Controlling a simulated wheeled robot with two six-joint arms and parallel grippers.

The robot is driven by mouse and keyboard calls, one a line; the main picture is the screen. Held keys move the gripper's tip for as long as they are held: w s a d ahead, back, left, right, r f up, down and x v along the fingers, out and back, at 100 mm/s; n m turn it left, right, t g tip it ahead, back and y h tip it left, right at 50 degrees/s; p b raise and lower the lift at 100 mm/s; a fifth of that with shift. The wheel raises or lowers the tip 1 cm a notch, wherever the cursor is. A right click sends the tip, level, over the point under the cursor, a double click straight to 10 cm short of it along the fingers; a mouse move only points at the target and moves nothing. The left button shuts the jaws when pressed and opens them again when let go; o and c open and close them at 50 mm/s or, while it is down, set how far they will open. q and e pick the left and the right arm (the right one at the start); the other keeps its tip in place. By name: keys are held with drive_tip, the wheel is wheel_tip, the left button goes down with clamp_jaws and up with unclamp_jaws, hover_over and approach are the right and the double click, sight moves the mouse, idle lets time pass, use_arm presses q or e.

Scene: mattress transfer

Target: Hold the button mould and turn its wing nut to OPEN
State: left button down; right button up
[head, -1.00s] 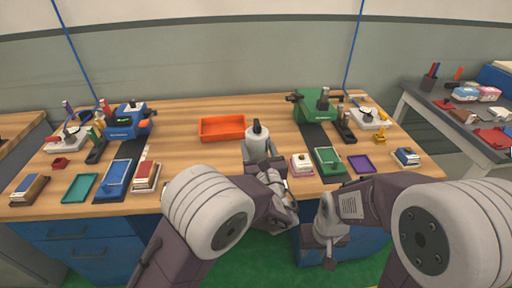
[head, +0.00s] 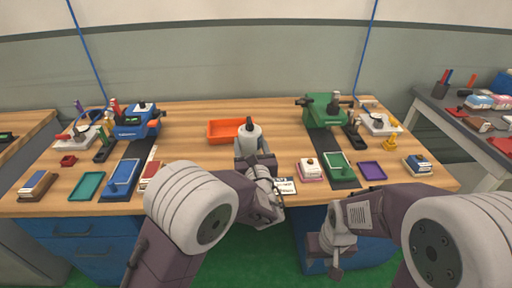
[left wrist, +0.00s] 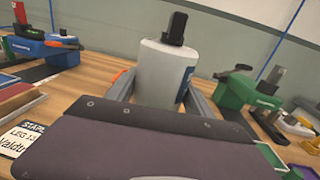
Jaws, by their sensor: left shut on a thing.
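A pale grey, rounded body with a black upright piece on top, possibly the button mould (head: 248,136), stands near the middle of the bench. It fills the upper middle of the left wrist view (left wrist: 160,72), with a dark blue mark on its right side. My left gripper (head: 254,158) is shut on it, one grey finger on each side. I cannot read any OPEN mark or make out a wing nut's shape. My right gripper (head: 332,262) hangs low in front of the bench's blue drawers, away from the mould; its jaw opening is unclear.
A blue machine (head: 135,122) stands left and a green machine (head: 322,110) right. Small trays and stacked blocks line the front edge. A printed card (head: 285,186) lies right of my left wrist. Bare wood lies between.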

use_arm(q)
drive_tip(key=w+a+b, duration=0.2)
drive_tip(key=w+a, duration=0.1)
drive_tip(key=a, duration=0.3)
idle(0.6)
drive_tip(key=shift+f+b, duration=0.7)
drive_tip(key=shift+b, duration=0.15)
drive_tip(key=shift+f+b, duration=0.3)
drive_tip(key=shift+b, duration=0.05)
drive_tip(key=shift+f+b, duration=0.35)
drive_tip(key=shift+f+b, duration=0.3)
drive_tip(key=shift+f, duration=0.05)
drive_tip(key=shift+f+b, duration=1)
drive_tip(key=shift+b, duration=0.05)
drive_tip(key=shift+f+b, duration=0.65)
drive_tip(key=shift+b, duration=0.05)
